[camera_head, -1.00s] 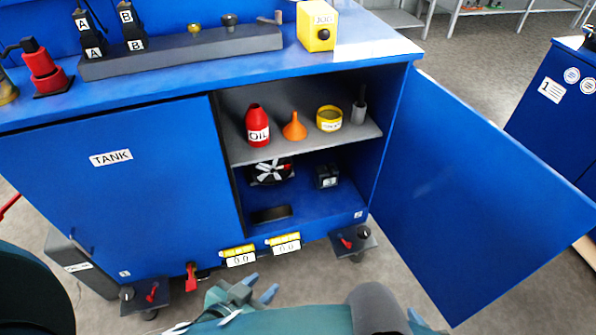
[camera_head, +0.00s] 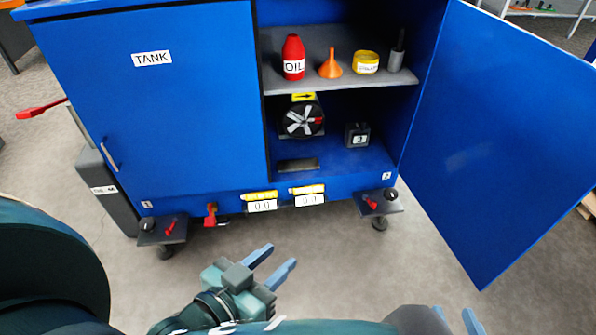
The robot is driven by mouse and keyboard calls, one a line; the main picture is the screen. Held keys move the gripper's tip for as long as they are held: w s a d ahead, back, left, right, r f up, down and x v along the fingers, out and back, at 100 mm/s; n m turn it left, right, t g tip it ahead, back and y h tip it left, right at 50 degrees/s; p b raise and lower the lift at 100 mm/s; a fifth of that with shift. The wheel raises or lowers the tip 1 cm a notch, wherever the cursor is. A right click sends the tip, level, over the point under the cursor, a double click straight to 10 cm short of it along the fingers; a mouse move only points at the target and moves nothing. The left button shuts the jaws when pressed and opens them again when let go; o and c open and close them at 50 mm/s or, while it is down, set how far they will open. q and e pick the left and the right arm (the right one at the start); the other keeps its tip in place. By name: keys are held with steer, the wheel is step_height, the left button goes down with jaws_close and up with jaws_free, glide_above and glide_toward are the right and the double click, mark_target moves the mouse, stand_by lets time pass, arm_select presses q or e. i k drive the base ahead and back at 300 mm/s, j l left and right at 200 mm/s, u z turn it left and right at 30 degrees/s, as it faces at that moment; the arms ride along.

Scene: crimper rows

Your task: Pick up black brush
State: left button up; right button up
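A dark grey-black upright object with a thin handle, which looks like the black brush (camera_head: 397,55), stands at the right end of the cabinet's upper shelf (camera_head: 340,84). My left gripper (camera_head: 280,256) is in front of and below the cabinet, over the floor. Its two blue fingers are apart and empty, pointing up and right. My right gripper (camera_head: 457,318) shows only partly at the bottom edge; its two blue fingertips are apart with nothing between them. Both grippers are well away from the brush.
A red oil bottle (camera_head: 293,60), orange funnel (camera_head: 330,66) and yellow tape-like roll (camera_head: 366,63) share the upper shelf. A fan (camera_head: 302,119) and small black box (camera_head: 358,135) are below. The open blue door (camera_head: 490,140) stands at right. The left door is shut.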

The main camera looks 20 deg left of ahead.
mark_target(400, 38)
steer(key=i+j, duration=0.15)
steer(key=i, duration=0.15)
steer(key=i+j, duration=0.15)
steer(key=i, duration=0.2)
steer(key=i+u, duration=0.35)
steer(key=i, duration=0.25)
steer(key=i+l+u, duration=0.25)
steer(key=i+u, duration=0.15)
steer(key=i, duration=0.25)
